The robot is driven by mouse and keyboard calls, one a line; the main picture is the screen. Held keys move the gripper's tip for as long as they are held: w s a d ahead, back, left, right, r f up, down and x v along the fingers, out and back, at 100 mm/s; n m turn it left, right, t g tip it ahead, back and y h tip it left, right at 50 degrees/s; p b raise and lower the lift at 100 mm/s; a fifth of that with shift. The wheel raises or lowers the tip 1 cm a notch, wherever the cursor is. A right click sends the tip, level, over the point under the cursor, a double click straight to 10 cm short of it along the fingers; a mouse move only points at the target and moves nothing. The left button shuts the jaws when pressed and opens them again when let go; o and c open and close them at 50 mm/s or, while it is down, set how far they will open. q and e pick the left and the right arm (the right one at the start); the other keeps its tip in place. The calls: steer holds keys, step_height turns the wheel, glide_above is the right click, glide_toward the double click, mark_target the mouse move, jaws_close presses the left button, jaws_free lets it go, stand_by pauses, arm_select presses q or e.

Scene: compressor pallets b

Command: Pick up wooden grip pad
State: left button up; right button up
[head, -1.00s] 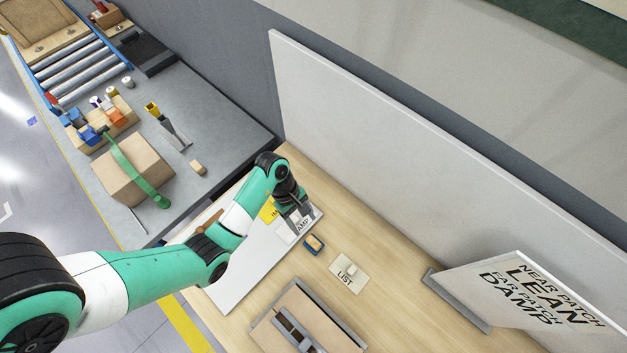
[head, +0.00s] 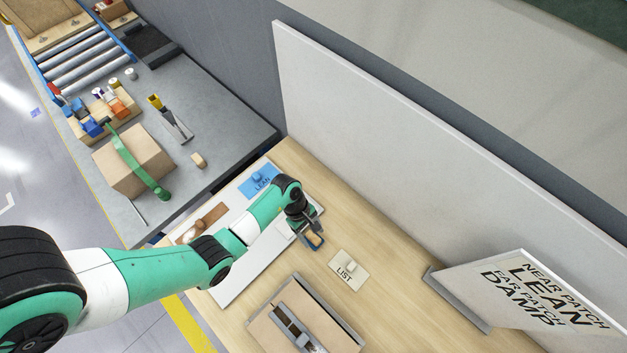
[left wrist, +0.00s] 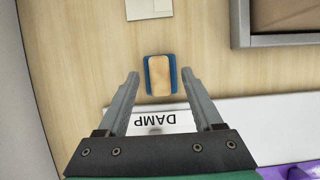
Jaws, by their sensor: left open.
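The wooden grip pad (left wrist: 160,74) is a small light wood block with a blue border, lying flat on the wooden bench in the left wrist view. In the head view, its blue edge (head: 318,243) shows beneath my left gripper (head: 309,237), which hides part of it. In the left wrist view, my left gripper (left wrist: 161,79) is open, its fingertips on either side of the pad with gaps visible on both sides. Height above the pad is hard to tell. My right gripper is not in view.
A framed tray (head: 262,331) stands near the front. A LEAN/DAMP sign (head: 530,290) and a tall white panel (head: 400,140) bound the bench.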

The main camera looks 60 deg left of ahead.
arm_select(q)
steer(key=shift+x, duration=1.05)
jaws_close()
